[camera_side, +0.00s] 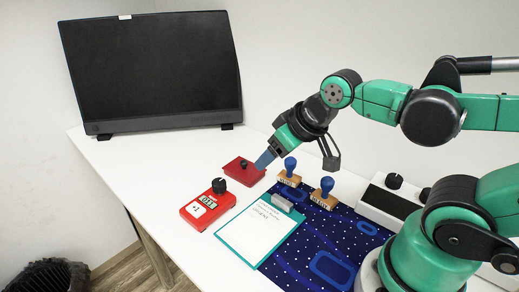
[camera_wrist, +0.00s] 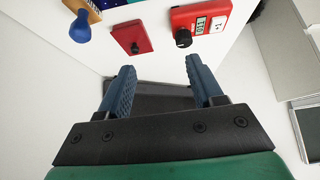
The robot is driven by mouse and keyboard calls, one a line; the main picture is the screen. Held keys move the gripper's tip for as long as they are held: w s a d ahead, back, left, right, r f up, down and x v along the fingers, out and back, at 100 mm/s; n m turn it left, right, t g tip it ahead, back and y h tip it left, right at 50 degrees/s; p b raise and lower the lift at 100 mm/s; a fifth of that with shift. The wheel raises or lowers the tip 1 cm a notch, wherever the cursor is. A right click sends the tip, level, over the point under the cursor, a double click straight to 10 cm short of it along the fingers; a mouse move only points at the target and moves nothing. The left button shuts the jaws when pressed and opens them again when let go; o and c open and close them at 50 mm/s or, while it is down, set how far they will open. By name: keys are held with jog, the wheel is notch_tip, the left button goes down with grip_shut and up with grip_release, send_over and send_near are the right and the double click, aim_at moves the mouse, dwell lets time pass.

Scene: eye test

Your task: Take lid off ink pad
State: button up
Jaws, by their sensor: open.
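The ink pad (camera_side: 243,171) is a low red box with a small dark knob on top, on the white table in the side view. Its top looks closed by a red lid; the seam is too small to see. It also shows in the wrist view (camera_wrist: 124,31), beyond my left finger. My gripper (camera_side: 264,160) is just right of the ink pad in the side view and overlaps its right edge there. In the wrist view my gripper (camera_wrist: 160,66) has two blue fingers wide apart, with nothing between them. I cannot tell its exact height above the table.
A red device (camera_side: 208,205) with a display and dark knob sits in front of the ink pad. Two blue-handled stamps (camera_side: 289,170) (camera_side: 325,190) stand on a dark blue mat (camera_side: 310,250). A clipboard (camera_side: 258,232) lies nearby. A black monitor (camera_side: 152,70) stands behind. The table's left side is clear.

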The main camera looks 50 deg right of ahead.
jog(key=w+d+n+g, duration=0.1)
jog(key=w+d+g, duration=0.15)
jog(key=w, duration=0.35)
jog(key=n+g, duration=0.1)
jog(key=g, duration=0.2)
send_over(244, 161)
jog(key=s, duration=0.1)
notch_tip(244, 161, down, 5)
jog(key=shift+s+a, duration=0.15)
jog(key=shift+w+d+f, duration=0.2)
jog(key=shift+w+f, duration=0.05)
jog(key=shift+f, duration=0.35)
jog(key=shift+w+a+f, duration=0.1)
jog(key=shift+w+f, duration=0.05)
jog(key=shift+f, duration=1.2)
jog(key=shift+w+f, duration=0.15)
jog(key=shift+f, duration=1.2)
jog(key=shift+c, duration=0.3)
grip_shut()
